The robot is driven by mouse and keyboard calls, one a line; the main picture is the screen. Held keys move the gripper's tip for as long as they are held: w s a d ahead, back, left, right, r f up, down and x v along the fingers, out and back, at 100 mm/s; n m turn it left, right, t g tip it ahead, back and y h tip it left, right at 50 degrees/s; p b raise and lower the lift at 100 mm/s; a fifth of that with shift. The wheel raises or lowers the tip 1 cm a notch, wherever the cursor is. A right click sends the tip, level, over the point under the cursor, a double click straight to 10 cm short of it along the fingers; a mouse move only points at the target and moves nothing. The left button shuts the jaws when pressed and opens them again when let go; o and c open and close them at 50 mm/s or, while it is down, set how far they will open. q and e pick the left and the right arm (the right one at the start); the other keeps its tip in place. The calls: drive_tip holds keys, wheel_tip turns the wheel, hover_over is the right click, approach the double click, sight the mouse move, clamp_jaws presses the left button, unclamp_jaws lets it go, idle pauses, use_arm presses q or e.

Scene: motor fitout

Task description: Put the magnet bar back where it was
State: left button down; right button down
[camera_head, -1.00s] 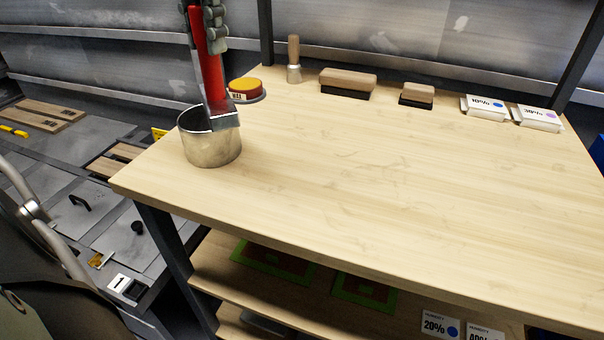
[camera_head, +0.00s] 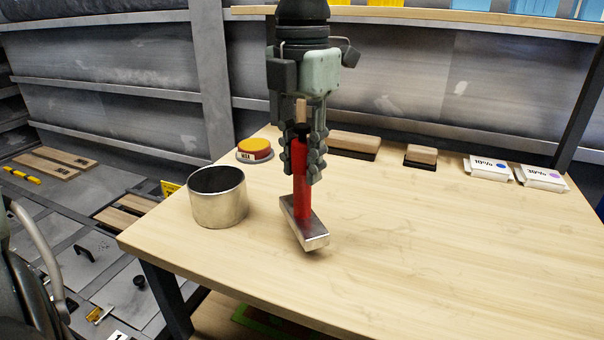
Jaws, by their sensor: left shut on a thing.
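The magnet bar (camera_head: 302,190) has a red upright handle and a grey metal bar at its foot. My left gripper (camera_head: 304,160) is shut on the upper part of the red handle and points down. The metal foot is over the left half of the wooden table (camera_head: 420,240), to the right of the metal pot. I cannot tell whether the foot touches the tabletop or hangs just above it. My right gripper is not in view.
An open metal pot (camera_head: 219,205) stands near the table's left edge. Behind it is a yellow and red round tin (camera_head: 254,149). Two wooden brushes (camera_head: 353,143) (camera_head: 421,154) and two white cards (camera_head: 488,167) (camera_head: 541,178) line the back. The table's front and right are clear.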

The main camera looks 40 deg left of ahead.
sight(303, 125)
use_arm(q)
wheel_tip(303, 125, down, 2)
drive_tip(key=shift+f, duration=0.35)
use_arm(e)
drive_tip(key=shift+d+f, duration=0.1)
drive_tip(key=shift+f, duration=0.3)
use_arm(q)
drive_tip(key=shift+f, duration=0.1)
drive_tip(key=c, duration=1.2)
unclamp_jaws()
wheel_tip(303, 125, up, 11)
drive_tip(key=shift+f, duration=0.1)
drive_tip(key=shift+r, duration=0.7)
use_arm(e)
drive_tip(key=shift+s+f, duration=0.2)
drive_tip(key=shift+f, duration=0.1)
